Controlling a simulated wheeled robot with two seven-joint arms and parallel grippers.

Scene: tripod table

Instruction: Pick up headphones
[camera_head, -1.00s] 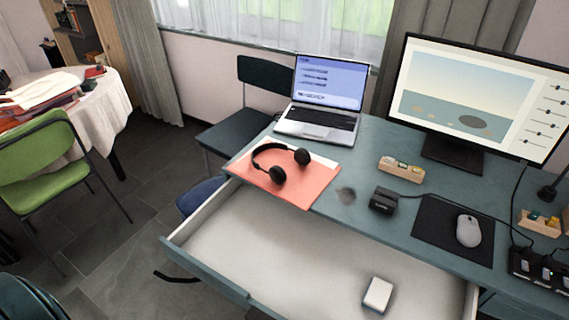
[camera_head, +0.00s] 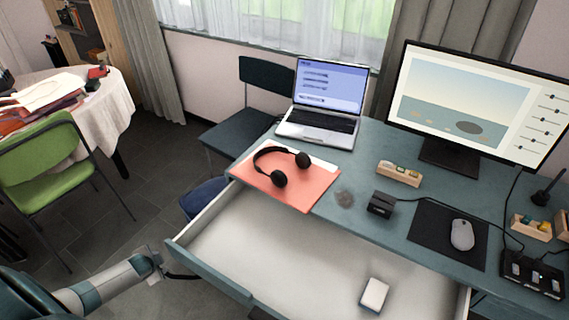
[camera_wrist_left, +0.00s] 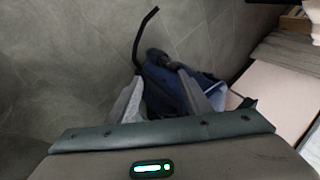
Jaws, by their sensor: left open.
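The black over-ear headphones (camera_head: 279,163) lie on a salmon-coloured folder (camera_head: 290,190) at the left end of the desk, in front of the laptop. They do not show in the left wrist view. My left arm has come in at the lower left of the head view, low beside the open drawer and well short of the headphones. My left gripper (camera_wrist_left: 162,95) is open in the left wrist view, with its fingers apart over the floor and a dark blue seat. Nothing is held between them. My right gripper is in neither view.
The open drawer (camera_head: 185,248) juts out below the headphones and holds a small white box (camera_head: 374,294). A laptop (camera_head: 322,122) stands behind them. A wooden block holder (camera_head: 399,173), black device (camera_head: 381,204), mouse (camera_head: 462,235) and monitor (camera_head: 480,95) are to the right.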

